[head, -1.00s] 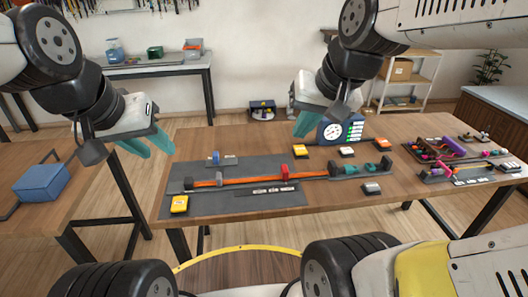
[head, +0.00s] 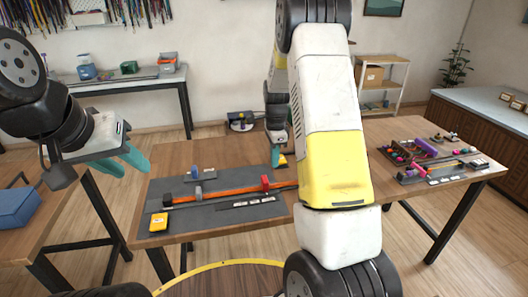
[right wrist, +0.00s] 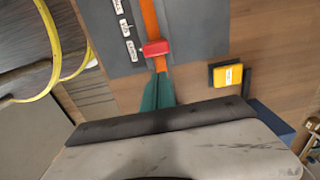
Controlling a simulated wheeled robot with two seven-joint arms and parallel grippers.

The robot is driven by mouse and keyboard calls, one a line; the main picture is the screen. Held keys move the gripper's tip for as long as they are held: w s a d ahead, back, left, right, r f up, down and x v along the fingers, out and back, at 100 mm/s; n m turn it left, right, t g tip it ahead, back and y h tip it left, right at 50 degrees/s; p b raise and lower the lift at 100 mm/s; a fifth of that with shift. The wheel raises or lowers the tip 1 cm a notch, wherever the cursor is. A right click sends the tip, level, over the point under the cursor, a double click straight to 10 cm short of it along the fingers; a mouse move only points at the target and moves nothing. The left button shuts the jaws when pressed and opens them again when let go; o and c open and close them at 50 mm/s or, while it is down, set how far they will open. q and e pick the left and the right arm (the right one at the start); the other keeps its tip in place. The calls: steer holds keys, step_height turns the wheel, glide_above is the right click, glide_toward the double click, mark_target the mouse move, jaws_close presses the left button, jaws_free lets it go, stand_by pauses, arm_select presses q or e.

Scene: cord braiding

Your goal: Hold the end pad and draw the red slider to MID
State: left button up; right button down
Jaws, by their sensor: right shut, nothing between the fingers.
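The red slider (head: 265,183) sits on an orange cord (head: 232,189) stretched over a dark grey mat (head: 212,208). In the right wrist view the slider (right wrist: 156,48) is beside a strip with white labels (right wrist: 130,50), close to the lowest visible one. My right gripper (head: 277,155) is shut and empty, behind the slider in the head view. In the right wrist view its teal fingers (right wrist: 158,92) are over the cord line, just short of the slider. My left gripper (head: 122,162) is open and empty, in the air left of the mat.
A yellow block (head: 158,222) lies at the mat's left corner. Grey and blue pieces (head: 196,172) stand by the cord's left part. My right arm hides the table's middle and the cord's right end. A tray of colourful parts (head: 412,152) is at the right.

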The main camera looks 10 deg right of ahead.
step_height(320, 180, down, 8)
steer(key=shift+r, duration=0.1)
arm_select(q)
jaws_close()
arm_select(e)
step_height(320, 180, up, 5)
steer(key=shift+r, duration=0.1)
stand_by(0.5)
stand_by(1.9)
arm_select(q)
steer(key=g+y, duration=0.2)
steer(key=g, duration=0.4)
glide_above(158, 221)
step_height(158, 221, down, 24)
steer(key=shift+n, duration=0.3)
steer(key=shift+w+f, duration=0.1)
steer(key=shift+f, duration=3.3)
